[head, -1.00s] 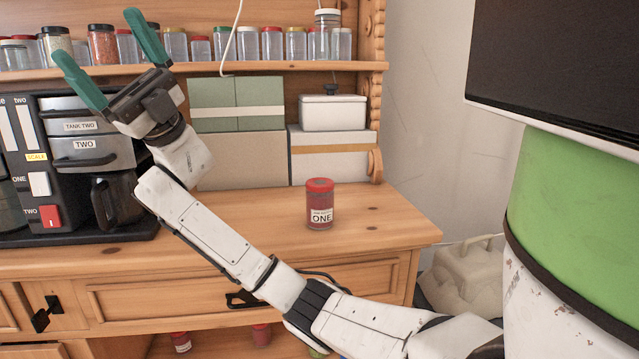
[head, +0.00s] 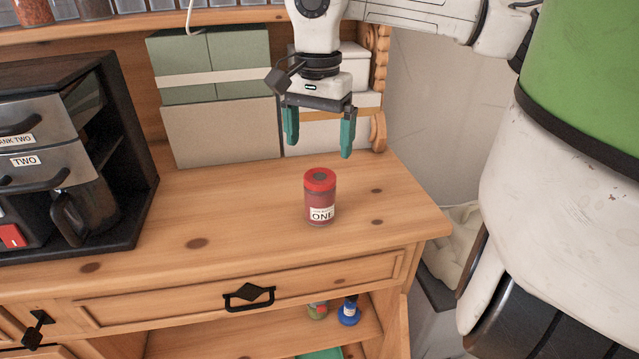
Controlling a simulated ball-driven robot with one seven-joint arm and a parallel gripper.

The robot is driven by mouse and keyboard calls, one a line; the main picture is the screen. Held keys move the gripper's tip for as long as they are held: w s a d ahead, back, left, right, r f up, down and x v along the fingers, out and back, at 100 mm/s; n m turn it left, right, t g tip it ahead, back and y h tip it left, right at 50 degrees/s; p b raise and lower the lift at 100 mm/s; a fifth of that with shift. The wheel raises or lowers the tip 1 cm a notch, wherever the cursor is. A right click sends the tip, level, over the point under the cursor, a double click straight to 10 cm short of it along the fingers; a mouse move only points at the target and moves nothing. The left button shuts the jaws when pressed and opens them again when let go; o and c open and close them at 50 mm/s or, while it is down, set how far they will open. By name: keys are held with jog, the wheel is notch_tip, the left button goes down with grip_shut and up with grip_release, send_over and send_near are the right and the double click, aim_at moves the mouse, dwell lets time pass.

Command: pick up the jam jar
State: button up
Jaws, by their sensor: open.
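The jam jar (head: 320,199) stands upright on the wooden dresser top, right of the middle of the view. It has a red lid, dark red contents and a white label reading ONE. My gripper (head: 319,150) points down, with its two green fingers apart and nothing between them. It is above and seemingly a little behind the jar, and its fingertips are clear of the lid. The exact depth between fingers and jar is hard to tell.
A black coffee machine (head: 110,150) stands at the left of the dresser top. Green and grey boxes (head: 220,130) stand at the back, with a white box behind my gripper. The wood (head: 235,215) around the jar is clear. The dresser's right edge is close by.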

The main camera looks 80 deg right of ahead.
aim_at(320, 176)
notch_tip(320, 176, down, 5)
jog(key=shift+p, duration=0.35)
jog(key=shift+s+f+p, duration=0.1)
jog(key=shift+f+p, duration=0.9)
jog(key=shift+f, duration=1.65)
jog(key=shift+c, duration=0.4)
jog(key=c, duration=1.3)
